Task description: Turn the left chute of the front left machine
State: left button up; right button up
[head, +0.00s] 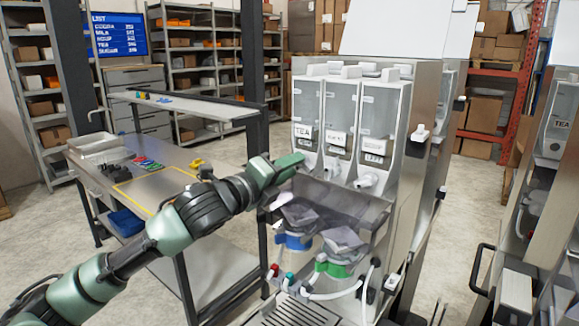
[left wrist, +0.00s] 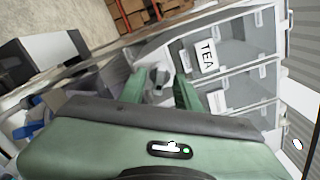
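The front left machine (head: 425,85) has three clear canisters side by side. The left canister (head: 305,105) is labelled TEA and also shows in the left wrist view (left wrist: 232,48). My left gripper (head: 288,178) is at the foot of that canister and covers most of its chute in the head view. In the left wrist view its two green fingers are apart, with the greyish left chute (left wrist: 158,84) showing between them. I cannot tell whether they touch it. The middle chute (head: 331,168) and right chute (head: 366,181) are white and uncovered. My right gripper is not in view.
Below the chutes are a blue-banded container (head: 293,241), a green-banded one (head: 335,270) and white hoses. A metal table (head: 150,185) with small items stands to the left. Another machine (head: 555,140) stands at the right edge. Shelves line the back.

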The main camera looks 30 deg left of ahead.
pick_arm(q)
grip_shut()
jog(key=shift+n, duration=0.3)
jog(key=n+p, duration=0.8)
jog(key=n, duration=1.5)
jog(key=shift+n, duration=0.3)
grip_release()
